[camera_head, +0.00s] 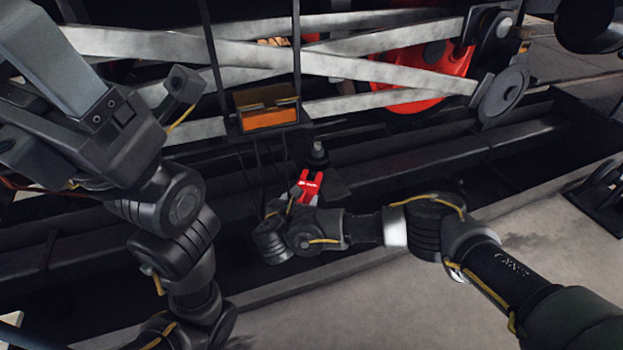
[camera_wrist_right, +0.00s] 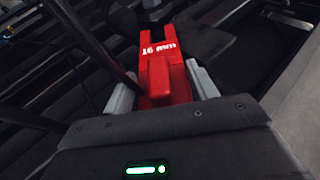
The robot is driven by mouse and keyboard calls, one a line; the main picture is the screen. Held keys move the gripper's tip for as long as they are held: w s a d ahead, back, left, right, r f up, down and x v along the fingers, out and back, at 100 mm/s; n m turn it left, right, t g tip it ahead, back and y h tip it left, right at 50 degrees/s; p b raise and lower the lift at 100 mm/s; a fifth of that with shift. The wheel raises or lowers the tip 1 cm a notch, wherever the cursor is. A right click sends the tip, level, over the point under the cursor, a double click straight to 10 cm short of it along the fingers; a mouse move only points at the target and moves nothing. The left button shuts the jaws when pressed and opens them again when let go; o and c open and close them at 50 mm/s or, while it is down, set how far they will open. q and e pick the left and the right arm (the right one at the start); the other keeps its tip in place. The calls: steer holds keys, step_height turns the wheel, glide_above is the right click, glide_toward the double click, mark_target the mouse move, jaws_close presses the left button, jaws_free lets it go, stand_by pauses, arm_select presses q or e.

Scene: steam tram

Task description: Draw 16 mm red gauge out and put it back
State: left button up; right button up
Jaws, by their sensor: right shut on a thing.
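The red gauge (camera_wrist_right: 163,75) is marked "16 mm" in white in the right wrist view. It also shows, small, in the head view (camera_head: 309,185). My right gripper (camera_wrist_right: 165,88) is shut on it, with a pale finger on each side of its near part. The gauge's far end is close to a dark upright post with a round top (camera_head: 318,153); I cannot tell whether they touch. My left gripper (camera_head: 150,100) is at the upper left in the head view, apart from the gauge. Its jaw opening is not clear.
Grey rods (camera_head: 350,68) and a red wheel (camera_head: 425,75) lie behind. Dark beams run along the trench. Pale floor (camera_head: 390,300) is open at the front.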

steer(key=shift+s+a+p, duration=0.3)
steer(key=shift+s+p, duration=0.25)
steer(key=shift+s, duration=0.4)
steer(key=shift+s+a+p, duration=0.25)
steer(key=shift+s+p, duration=0.3)
steer(key=shift+s, duration=0.35)
steer(key=shift+s, duration=0.1)
steer(key=p+v, duration=0.4)
steer(key=v, duration=0.1)
steer(key=shift+a+r, duration=0.1)
steer(key=shift+r, duration=0.05)
